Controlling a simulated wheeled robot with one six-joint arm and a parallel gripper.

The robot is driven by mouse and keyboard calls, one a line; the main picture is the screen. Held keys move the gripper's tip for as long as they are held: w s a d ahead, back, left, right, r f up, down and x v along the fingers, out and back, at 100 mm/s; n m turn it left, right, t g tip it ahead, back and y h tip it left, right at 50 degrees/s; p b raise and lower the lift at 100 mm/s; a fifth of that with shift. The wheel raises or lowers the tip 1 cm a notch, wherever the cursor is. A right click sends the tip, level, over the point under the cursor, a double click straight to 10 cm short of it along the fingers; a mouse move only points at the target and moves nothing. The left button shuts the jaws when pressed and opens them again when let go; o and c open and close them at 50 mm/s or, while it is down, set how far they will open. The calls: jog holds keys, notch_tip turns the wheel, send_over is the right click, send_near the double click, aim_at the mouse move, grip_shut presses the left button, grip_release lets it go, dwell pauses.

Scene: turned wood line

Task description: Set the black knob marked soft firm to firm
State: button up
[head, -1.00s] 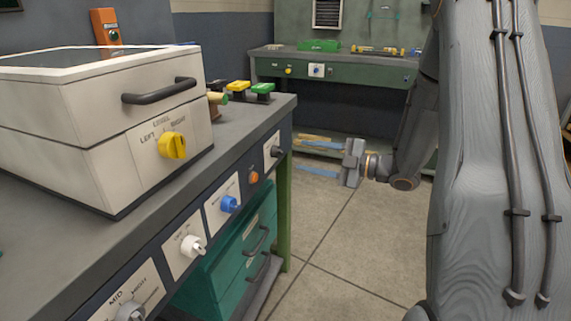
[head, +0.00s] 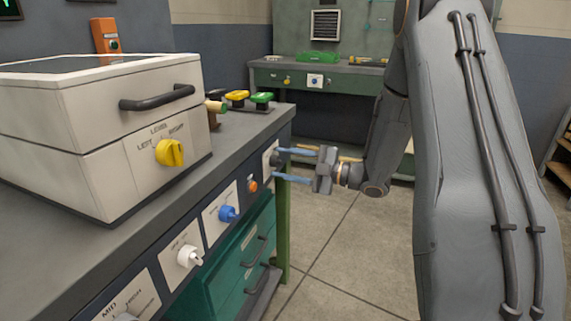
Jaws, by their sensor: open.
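The black knob (head: 275,159) sits on a pale plate (head: 266,163) at the far right end of the bench's front panel. Its markings are too small to read, and so is its setting. My gripper (head: 280,163) is open, with its two blue fingers pointing left at the knob. One finger is above the knob's height and the other below. I cannot tell whether the fingertips touch the knob or stop just short of it.
Along the same panel are an orange button (head: 252,185), a blue knob (head: 228,213) and a white knob (head: 190,256). A pale case with a yellow knob (head: 170,153) stands on the bench top (head: 228,144). The floor to the right (head: 340,240) is clear.

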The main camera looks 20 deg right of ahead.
jog(key=shift+c, duration=0.4)
jog(key=shift+d, duration=0.1)
jog(key=c, duration=1)
jog(key=shift+s+m+p, duration=0.1)
jog(key=shift+m+p, duration=0.2)
jog(key=shift+p, duration=0.1)
jog(key=m+p, duration=0.3)
jog(key=p, duration=0.1)
jog(key=shift+m, duration=0.3)
jog(key=m+p, duration=0.4)
jog(key=shift+s+a+m, duration=0.1)
jog(key=shift+a+m, duration=0.1)
jog(key=shift+m, duration=0.1)
jog(key=m+p, duration=0.3)
jog(key=m, duration=0.1)
jog(key=shift+f, duration=0.1)
jog(key=m+p, duration=0.2)
jog(key=m, duration=0.3)
jog(key=shift+a+f, duration=0.1)
jog(key=shift+s, duration=0.1)
